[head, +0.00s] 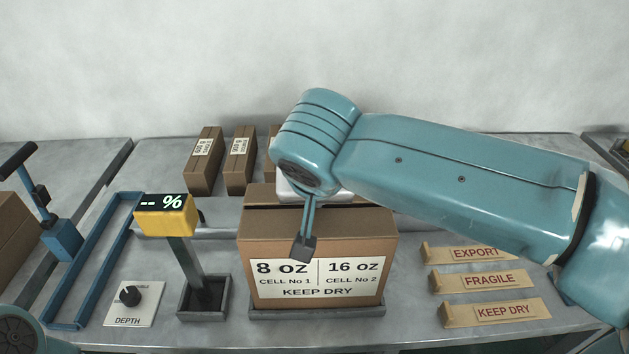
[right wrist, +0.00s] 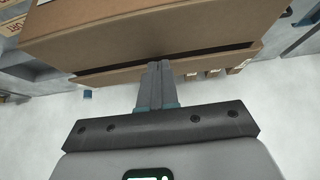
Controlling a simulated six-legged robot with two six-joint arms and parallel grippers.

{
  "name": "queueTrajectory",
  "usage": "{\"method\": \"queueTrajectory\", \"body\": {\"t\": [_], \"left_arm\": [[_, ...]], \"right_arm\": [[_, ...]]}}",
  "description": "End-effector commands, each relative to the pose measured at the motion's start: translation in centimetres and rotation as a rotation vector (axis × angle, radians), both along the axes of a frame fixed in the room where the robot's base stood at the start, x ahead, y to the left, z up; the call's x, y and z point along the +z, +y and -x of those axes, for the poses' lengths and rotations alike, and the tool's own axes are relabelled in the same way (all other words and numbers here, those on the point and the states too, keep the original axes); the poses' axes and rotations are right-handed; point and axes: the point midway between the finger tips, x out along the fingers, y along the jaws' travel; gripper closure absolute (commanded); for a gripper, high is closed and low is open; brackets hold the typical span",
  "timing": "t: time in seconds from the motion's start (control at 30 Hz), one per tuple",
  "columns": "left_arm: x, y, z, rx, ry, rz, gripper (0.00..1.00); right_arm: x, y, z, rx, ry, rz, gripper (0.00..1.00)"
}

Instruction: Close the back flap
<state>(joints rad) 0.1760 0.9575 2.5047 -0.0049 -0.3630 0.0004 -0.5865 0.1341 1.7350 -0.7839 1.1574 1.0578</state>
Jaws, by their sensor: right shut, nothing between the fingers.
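The brown cardboard box (head: 320,222) stands in the middle of the bench, its label facing me. A dark gap runs across its top, in front of the back flap (head: 258,194). My arm hides the flap's right part, and I cannot tell its exact tilt. In the right wrist view the box (right wrist: 150,38) fills the top, and the back flap (right wrist: 115,76) is a thin brown strip beyond the dark gap. My right gripper (head: 303,246) is shut and empty, pointing down over the box; its fingertips (right wrist: 158,66) overlap the gap and flap. My left gripper is out of view.
Several small cartons (head: 204,160) stand behind the box. A yellow display (head: 166,215) on a post and a depth dial (head: 130,296) are at left. Labelled wedges (head: 490,312) lie at right. Some bare bench shows between the box and the wedges.

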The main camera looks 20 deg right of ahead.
Motion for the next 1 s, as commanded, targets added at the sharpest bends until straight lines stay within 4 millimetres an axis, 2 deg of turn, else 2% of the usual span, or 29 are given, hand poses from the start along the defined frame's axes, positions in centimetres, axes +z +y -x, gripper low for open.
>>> {"method": "queueTrajectory", "body": {"t": [0.27, 0.73, 1.0], "left_arm": [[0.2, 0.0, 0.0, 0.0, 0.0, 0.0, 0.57], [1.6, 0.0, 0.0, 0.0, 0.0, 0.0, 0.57], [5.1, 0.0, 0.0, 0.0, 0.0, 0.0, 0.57]], "right_arm": [[0.2, 0.0, 0.0, 0.0, 0.001, 0.0, 1.0], [2.1, -0.1, -0.1, -0.001, 0.002, 0.0, 1.0], [6.0, -1.3, -1.0, -0.001, 0.002, -0.001, 1.0]]}}
